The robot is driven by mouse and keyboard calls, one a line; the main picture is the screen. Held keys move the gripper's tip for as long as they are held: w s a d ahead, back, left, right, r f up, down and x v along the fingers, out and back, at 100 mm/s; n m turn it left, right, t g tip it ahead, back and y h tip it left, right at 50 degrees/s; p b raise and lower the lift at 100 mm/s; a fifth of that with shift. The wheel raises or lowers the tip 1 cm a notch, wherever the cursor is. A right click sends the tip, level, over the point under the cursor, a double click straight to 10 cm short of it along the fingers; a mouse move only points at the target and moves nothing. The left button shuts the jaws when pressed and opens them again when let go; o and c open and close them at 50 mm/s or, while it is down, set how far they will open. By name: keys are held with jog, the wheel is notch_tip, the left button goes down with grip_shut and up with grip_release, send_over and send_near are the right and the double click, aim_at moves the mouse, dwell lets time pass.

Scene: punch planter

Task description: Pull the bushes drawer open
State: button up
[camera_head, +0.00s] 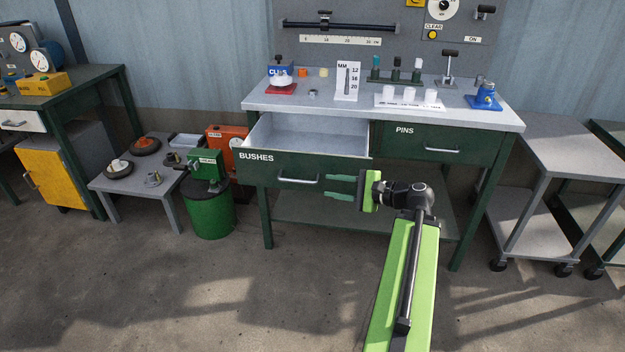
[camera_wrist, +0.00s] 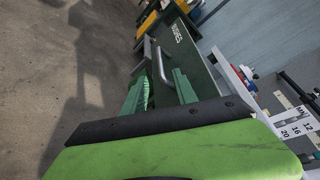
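The dark green bushes drawer (camera_head: 262,168) stands pulled out at the left of the workbench, its pale inside showing with nothing seen in it. Its front and label also show in the wrist view (camera_wrist: 197,62). Its metal bar handle (camera_head: 299,180) is on the front, and it shows in the wrist view too (camera_wrist: 155,62). My gripper (camera_head: 328,187) is open, its two green fingers apart. In the head view the fingertips are just right of the handle. In the wrist view the handle lies beyond and between the fingers (camera_wrist: 160,88), and I see no grip on it.
The pins drawer (camera_head: 441,140) is shut at the right of the bench (camera_head: 460,112). A low grey table (camera_head: 125,188) and green drum (camera_head: 209,212) stand at the left. A grey trolley (camera_head: 560,150) stands at the right. The floor in front is clear.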

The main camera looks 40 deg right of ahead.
jog(key=v, duration=0.4)
jog(key=shift+s+d+r+p, duration=0.1)
jog(key=shift+s+d+p, duration=0.05)
jog(key=shift+s+p, duration=0.15)
jog(key=shift+w, duration=0.1)
